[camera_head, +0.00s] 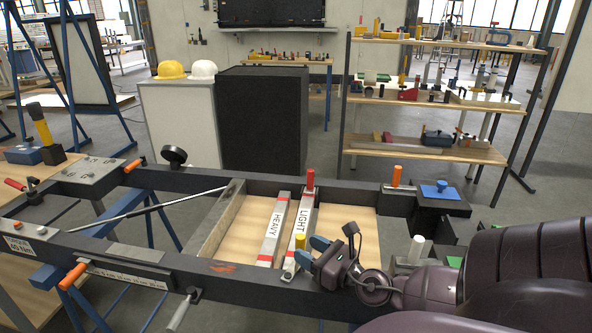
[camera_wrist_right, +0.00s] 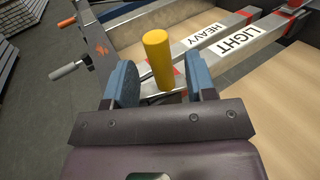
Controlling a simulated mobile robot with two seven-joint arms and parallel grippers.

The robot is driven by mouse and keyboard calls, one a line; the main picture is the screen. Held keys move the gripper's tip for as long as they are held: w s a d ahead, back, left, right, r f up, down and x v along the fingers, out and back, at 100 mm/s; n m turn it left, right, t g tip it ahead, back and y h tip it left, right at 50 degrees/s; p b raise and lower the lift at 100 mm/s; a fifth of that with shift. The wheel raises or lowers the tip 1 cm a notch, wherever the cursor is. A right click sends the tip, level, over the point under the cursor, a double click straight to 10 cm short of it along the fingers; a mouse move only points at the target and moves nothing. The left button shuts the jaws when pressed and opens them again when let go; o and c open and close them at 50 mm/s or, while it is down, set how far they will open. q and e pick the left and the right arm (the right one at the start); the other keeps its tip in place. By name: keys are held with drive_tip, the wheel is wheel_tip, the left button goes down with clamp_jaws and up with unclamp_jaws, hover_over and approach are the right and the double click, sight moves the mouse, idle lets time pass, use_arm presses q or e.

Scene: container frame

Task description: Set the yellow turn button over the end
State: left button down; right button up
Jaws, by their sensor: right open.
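The yellow turn button (camera_head: 300,241) is a small upright cylinder at the near end of the bar marked LIGHT (camera_head: 302,228). In the right wrist view the yellow button (camera_wrist_right: 158,55) shows between my two blue fingertips, with a gap on each side. My right gripper (camera_head: 312,252) is open and close to the button, coming from the right; it also shows in the wrist view (camera_wrist_right: 161,72). The bar marked HEAVY (camera_head: 273,232) lies to the left of the LIGHT bar. The button's base is partly hidden. My left gripper is out of view.
A dark frame (camera_head: 225,278) surrounds the wooden tray floor (camera_head: 343,226). A red upright peg (camera_head: 310,180) stands at the far end of the LIGHT bar. Orange handles (camera_head: 72,277) and a lever with a pale grip (camera_head: 178,314) sit along the left and near frame.

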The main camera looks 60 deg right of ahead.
drive_tip(key=s, duration=0.4)
drive_tip(key=shift+s+a, duration=0.2)
drive_tip(key=shift+s, duration=0.2)
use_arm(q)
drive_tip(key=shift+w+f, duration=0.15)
use_arm(e)
drive_tip(key=shift+s+a, duration=0.1)
drive_tip(key=shift+s, duration=0.55)
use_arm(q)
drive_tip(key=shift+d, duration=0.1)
